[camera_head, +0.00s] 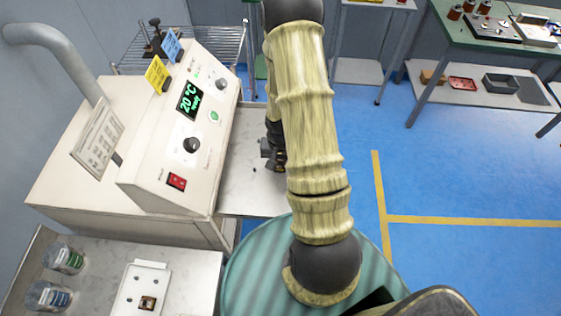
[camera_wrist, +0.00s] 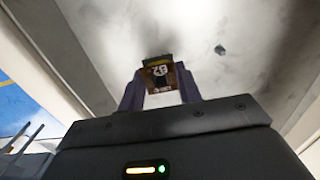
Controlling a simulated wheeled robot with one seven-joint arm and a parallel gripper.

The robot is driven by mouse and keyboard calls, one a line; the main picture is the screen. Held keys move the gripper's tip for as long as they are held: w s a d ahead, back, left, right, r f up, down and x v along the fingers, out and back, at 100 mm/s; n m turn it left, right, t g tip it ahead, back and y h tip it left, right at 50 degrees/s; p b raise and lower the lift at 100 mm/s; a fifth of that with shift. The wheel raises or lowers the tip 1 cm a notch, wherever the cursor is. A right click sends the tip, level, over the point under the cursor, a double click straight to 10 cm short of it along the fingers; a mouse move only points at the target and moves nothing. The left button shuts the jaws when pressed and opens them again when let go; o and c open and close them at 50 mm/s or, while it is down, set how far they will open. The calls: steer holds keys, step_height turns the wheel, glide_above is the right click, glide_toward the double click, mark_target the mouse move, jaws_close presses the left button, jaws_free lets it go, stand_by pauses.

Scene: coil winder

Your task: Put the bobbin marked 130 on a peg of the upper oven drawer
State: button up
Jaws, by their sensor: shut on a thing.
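My gripper (camera_wrist: 160,88) is shut on a small brown bobbin (camera_wrist: 157,74) with a dark top; its marking is too blurred to read. In the head view my gripper (camera_head: 274,156) is partly hidden behind my arm, low over a pale metal surface (camera_head: 245,185) in front of the oven. I cannot tell whether this surface is the upper drawer. A small dark spot, possibly a peg, shows on it in the wrist view (camera_wrist: 220,49). The cream oven (camera_head: 110,150) stands at left; its display reads 20 °C and "ready".
A metal table (camera_head: 95,262) at lower left holds two jars (camera_head: 62,257) and a white plate (camera_head: 128,288) with a small part on it. A green workbench (camera_head: 455,35) with bobbins stands at upper right. Blue floor with yellow lines is clear at right.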

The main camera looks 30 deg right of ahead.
steer(key=shift+f+b, duration=0.9)
steer(key=shift+f, duration=0.2)
steer(key=o, duration=1.1)
steer(key=shift+c, duration=0.2)
step_height(320, 180, up, 17)
steer(key=shift+r, duration=0.2)
stand_by(0.3)
